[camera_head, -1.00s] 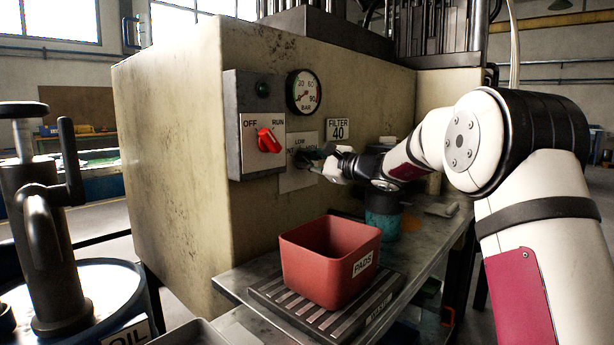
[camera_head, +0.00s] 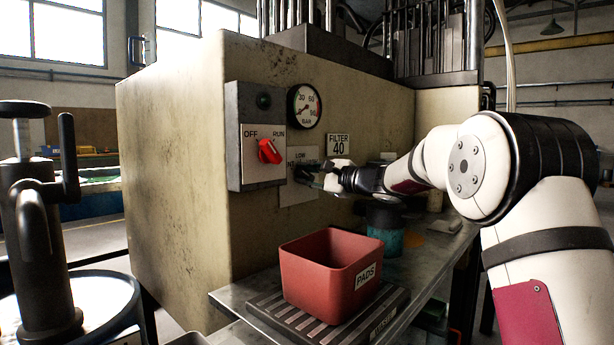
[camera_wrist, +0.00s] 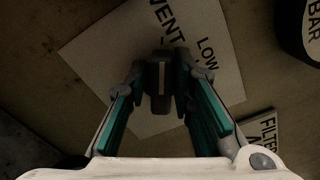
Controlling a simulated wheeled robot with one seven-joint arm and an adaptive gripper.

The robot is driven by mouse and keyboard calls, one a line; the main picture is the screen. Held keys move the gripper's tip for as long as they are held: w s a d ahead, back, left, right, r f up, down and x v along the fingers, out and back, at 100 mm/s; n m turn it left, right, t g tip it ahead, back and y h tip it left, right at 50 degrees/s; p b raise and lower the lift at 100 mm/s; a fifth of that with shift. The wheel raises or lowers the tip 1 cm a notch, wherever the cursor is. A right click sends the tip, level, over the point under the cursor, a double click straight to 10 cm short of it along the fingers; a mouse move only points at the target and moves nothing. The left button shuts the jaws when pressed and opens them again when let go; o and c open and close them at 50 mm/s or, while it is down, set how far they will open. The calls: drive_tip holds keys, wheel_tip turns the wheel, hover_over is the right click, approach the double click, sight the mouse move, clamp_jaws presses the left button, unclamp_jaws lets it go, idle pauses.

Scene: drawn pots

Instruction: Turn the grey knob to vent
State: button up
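The grey knob (camera_wrist: 159,84) sits on a pale label plate (camera_wrist: 95,48) on the machine's front. In the wrist view its light line runs up the picture, with the upper end toward the word VENT; the word LOW is to the right. My gripper (camera_wrist: 160,78) has one fingertip on each side of the knob, close against it, and appears closed on it. In the head view my gripper (camera_head: 322,176) reaches the plate (camera_head: 297,193) from the right and covers part of the knob and lettering.
A red OFF/RUN switch (camera_head: 269,151) and a pressure gauge (camera_head: 304,106) are left of and above the plate. A FILTER 40 label (camera_head: 337,144) is just above my gripper. A red PADS bin (camera_head: 318,283) and a teal container (camera_head: 385,241) stand below.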

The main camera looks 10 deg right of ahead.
drive_tip(key=shift+o, duration=0.6)
drive_tip(key=shift+s+d, duration=0.15)
drive_tip(key=v, duration=1.1)
drive_tip(key=shift+s+d, duration=0.15)
drive_tip(key=shift+s, duration=0.1)
